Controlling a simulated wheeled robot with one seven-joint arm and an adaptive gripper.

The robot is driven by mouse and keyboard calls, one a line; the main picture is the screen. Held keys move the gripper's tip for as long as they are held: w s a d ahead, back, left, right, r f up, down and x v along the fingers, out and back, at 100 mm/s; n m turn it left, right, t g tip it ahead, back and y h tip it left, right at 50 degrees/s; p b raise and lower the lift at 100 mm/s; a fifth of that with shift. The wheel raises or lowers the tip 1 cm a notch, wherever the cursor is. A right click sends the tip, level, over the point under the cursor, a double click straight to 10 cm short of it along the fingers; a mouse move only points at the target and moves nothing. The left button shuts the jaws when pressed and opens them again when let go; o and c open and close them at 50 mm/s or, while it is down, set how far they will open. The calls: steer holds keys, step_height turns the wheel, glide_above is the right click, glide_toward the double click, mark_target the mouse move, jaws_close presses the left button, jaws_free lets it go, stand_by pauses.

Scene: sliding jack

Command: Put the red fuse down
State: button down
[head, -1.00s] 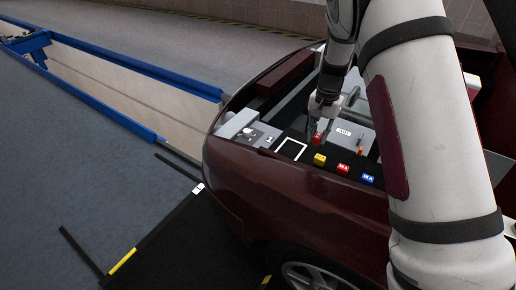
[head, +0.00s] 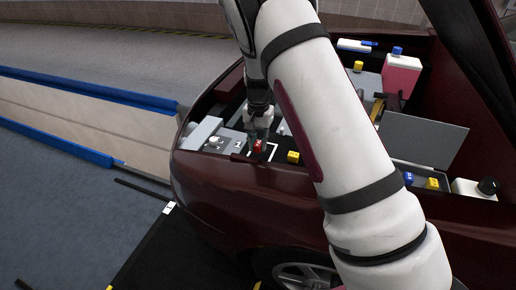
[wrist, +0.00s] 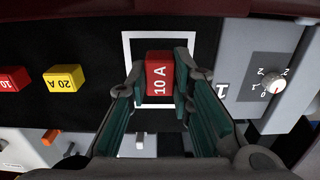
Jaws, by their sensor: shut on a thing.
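The red fuse (head: 258,146), marked 10 A, sits between the fingers of my gripper (head: 257,138) in the car's open front bay. In the wrist view the red fuse (wrist: 159,80) is upright between both green-padded fingertips of my gripper (wrist: 160,82), which are shut on it. It appears inside a white square outline (wrist: 127,62) on a black panel. The outline also shows in the head view (head: 276,153), partly hidden by the fuse and gripper. I cannot tell whether the fuse's underside touches the panel.
A yellow 20 A fuse (wrist: 64,78) and another red fuse (wrist: 12,79) lie left of the outline in the wrist view. A numbered dial (wrist: 275,86) is at the right. In the head view, a grey panel (head: 422,138) stands right of my arm.

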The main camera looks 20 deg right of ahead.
steer(key=shift+f, duration=1.25)
steer(key=shift+f, duration=0.1)
steer(key=shift+f, duration=0.1)
steer(key=c, duration=1.4)
jaws_free()
